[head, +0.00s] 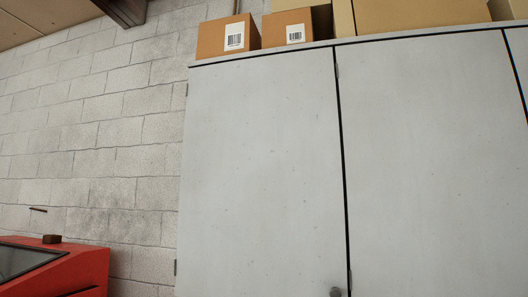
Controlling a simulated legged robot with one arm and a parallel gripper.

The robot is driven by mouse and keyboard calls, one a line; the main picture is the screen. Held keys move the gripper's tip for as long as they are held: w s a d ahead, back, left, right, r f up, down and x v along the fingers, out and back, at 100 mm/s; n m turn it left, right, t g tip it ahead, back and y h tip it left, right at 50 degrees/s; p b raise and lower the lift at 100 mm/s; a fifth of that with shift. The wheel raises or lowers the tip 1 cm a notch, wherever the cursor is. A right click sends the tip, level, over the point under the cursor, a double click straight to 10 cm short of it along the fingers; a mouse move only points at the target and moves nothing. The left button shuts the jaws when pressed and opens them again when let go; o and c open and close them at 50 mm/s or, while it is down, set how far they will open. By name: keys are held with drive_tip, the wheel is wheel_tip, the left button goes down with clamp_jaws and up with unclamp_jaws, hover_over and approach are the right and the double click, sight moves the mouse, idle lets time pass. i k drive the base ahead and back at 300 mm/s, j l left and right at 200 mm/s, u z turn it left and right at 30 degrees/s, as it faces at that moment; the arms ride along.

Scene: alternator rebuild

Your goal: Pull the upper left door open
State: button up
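The upper left door (258,170) is a flat grey panel of a tall grey cabinet. It looks shut, flush with the door to its right (430,165), with a thin dark gap between them. A small round knob (335,292) shows at the bottom edge of the view, near the left door's lower right corner. Small hinges show along the left door's left edge. The lower end of the door is out of view. My gripper is not in view.
Cardboard boxes with labels (228,36) stand on top of the cabinet. A grey block wall (95,150) is on the left. A red machine or cabinet (75,272) with a dark sloped panel stands at the lower left. The floor is out of view.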

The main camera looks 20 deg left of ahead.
sight(262, 206)
drive_tip(key=l+u, duration=0.25)
drive_tip(key=u, duration=0.15)
drive_tip(key=l+u, duration=0.25)
drive_tip(key=u, duration=0.2)
drive_tip(key=i, duration=0.05)
